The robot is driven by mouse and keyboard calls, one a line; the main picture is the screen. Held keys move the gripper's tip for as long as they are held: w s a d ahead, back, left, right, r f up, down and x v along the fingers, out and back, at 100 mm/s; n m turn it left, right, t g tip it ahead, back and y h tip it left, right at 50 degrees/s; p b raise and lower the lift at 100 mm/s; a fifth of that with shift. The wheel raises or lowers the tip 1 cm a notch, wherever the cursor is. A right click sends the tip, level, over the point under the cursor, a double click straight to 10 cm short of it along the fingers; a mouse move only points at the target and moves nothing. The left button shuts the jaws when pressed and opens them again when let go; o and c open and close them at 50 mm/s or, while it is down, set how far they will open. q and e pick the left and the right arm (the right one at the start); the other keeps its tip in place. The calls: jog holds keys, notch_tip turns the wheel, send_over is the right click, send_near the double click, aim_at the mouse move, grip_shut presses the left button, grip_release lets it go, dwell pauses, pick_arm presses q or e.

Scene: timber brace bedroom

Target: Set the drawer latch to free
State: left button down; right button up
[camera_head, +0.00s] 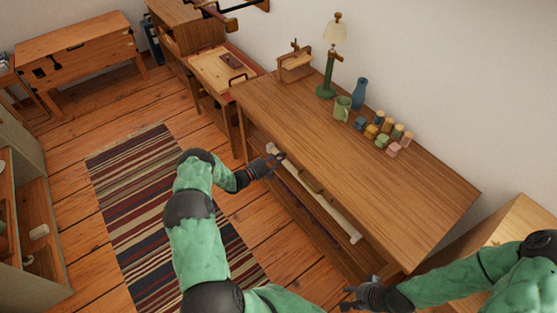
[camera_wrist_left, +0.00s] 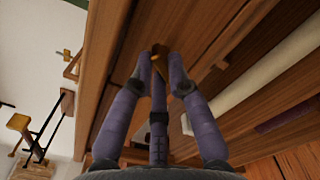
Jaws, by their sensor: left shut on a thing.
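The long wooden table (camera_head: 340,150) has a drawer front below its top edge, with a small brown handle (camera_head: 312,184). My left gripper (camera_head: 279,157) is at the table's front edge, near the left end. In the left wrist view, its purple fingers (camera_wrist_left: 160,62) are closed around a small brown wooden piece (camera_wrist_left: 159,75), which looks like the latch. The fingers hide most of it, so its setting cannot be made out. My right gripper (camera_head: 358,294) is empty, with its fingers apart, below the table's near right corner.
A pale roll (camera_head: 330,210) lies under the drawer, also seen in the left wrist view (camera_wrist_left: 250,88). A lamp (camera_head: 330,60), green mug (camera_head: 342,108), blue vase (camera_head: 359,93) and several small blocks stand at the back of the tabletop. A striped rug (camera_head: 130,200) covers the floor.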

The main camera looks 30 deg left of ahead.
pick_arm(q)
jog(key=shift+a+f+n+b, duration=0.15)
jog(key=shift+n+b, duration=0.9)
jog(key=shift+n, duration=2.35)
jog(key=shift+f, duration=0.1)
jog(key=c, duration=1.2)
grip_release()
jog(key=v, duration=1.2)
